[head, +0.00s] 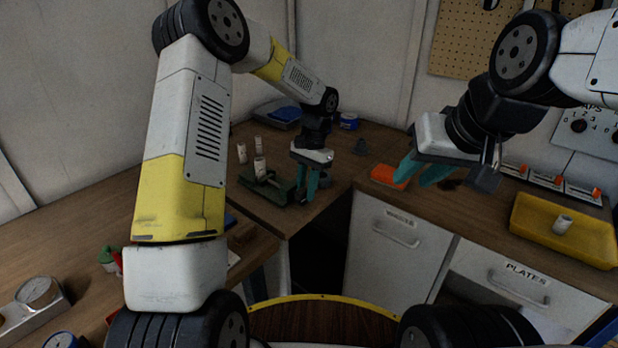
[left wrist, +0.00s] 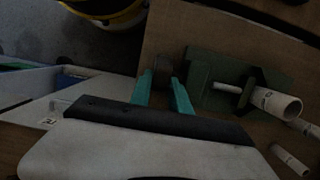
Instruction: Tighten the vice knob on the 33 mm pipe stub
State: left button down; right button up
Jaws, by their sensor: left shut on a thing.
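The green vice (head: 280,190) stands on the bench at the back left. A white pipe stub (head: 259,167) stands upright in it; the left wrist view shows the vice (left wrist: 212,70) and the stub (left wrist: 278,104) from above. My left gripper (head: 307,196) is at the vice's right end, pointing down. In the left wrist view its teal fingers (left wrist: 163,88) are shut on the dark vice knob (left wrist: 162,66). Most of the knob is hidden in the head view. My right gripper (head: 420,178) is held above the right bench, its teal fingers apart and nothing seen between them.
Two more white stubs, (head: 241,153) and (head: 258,143), stand just behind the vice. An orange item (head: 388,176) lies under my right gripper. A yellow tray (head: 528,232) holding a pale cylinder (head: 562,224) sits at right. Drawers face the floor gap.

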dwell(0.4)
pick_arm(q)
jog(key=c, duration=1.5)
grip_release()
jog(key=shift+r, duration=0.1)
jog(key=v, duration=0.7)
jog(key=shift+r, duration=0.35)
jog(key=shift+w, duration=0.15)
